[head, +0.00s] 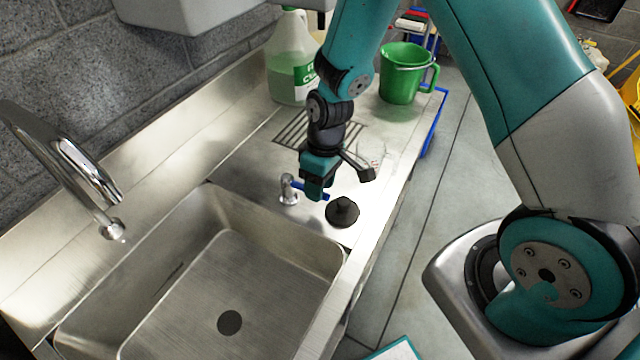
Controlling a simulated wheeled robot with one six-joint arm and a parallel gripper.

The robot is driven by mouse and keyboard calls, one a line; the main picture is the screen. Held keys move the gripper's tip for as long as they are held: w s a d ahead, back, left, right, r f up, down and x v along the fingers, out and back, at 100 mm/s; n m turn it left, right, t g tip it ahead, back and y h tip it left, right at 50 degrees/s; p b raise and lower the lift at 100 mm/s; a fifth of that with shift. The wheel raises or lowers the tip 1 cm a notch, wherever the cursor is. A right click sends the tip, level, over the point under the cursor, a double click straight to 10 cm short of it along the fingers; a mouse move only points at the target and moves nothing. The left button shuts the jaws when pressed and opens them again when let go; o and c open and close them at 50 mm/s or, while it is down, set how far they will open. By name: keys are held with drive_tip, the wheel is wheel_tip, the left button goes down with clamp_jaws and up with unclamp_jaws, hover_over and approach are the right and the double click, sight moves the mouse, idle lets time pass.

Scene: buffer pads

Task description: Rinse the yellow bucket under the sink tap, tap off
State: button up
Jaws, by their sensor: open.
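The steel sink basin (278,262) is empty, with a dark round drain in its floor. The curved chrome tap spout (75,165) hangs over its left part, and I see no water coming from it. A chrome post with a blue lever (297,189) stands on the deck behind the basin. My gripper (318,190) is open and points down right at the blue lever. It partly hides the lever, and I cannot tell whether they touch. Yellow objects show cut off at the right edge (632,88); I cannot tell whether one is the yellow bucket.
A black plunger-like stopper (342,211) stands on the deck just right of the lever. A green jug (402,74) and a large white-and-green bottle (291,60) stand at the back. A grey box hangs on the block wall above. Floor shows right of the counter.

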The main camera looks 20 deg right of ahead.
drive_tip(key=shift+f, duration=0.5)
clamp_jaws()
